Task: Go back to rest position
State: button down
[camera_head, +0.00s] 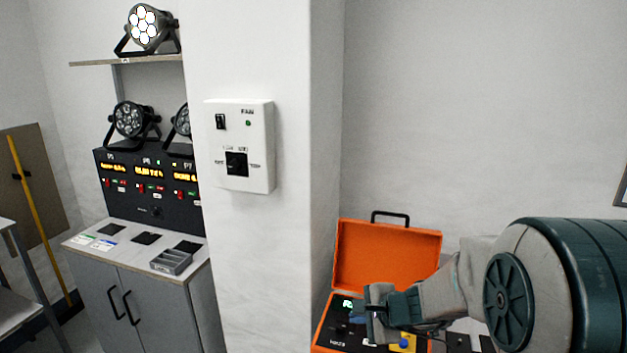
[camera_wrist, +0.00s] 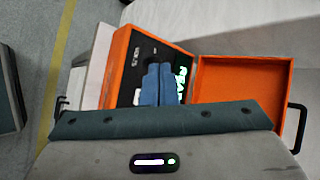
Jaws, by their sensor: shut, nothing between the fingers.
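My gripper (camera_head: 372,312) is at the lower right in the head view, in front of the open orange case (camera_head: 388,256). In the wrist view its two blue fingers (camera_wrist: 158,85) are together with nothing between them. They lie over the dark panel inside the orange case (camera_wrist: 240,84). I cannot tell whether the fingertips touch the panel. The panel has a lit green display (camera_head: 347,304) and a yellow part with a blue knob (camera_head: 404,343). My arm hides part of the case.
A white fan control box (camera_head: 240,146) is on the wall pillar. Left of it, a grey cabinet (camera_head: 150,300) carries a black control panel (camera_head: 150,185) and par cans (camera_head: 131,119). One lit par can (camera_head: 146,27) stands on the shelf. A yellow pole (camera_head: 38,215) leans at far left.

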jog(key=s+a+r+n+g, duration=0.2)
jog(key=s+r+n+g, duration=0.15)
jog(key=s+n, duration=0.8)
jog(key=s+d+r+n+h, duration=0.2)
jog(key=s+d+n+h, duration=0.2)
jog(key=s, duration=0.6)
jog(key=shift+s+d+g+h, duration=0.35)
jog(key=shift+d+h, duration=0.45)
jog(key=shift+d, duration=0.55)
jog(key=shift+r, duration=0.1)
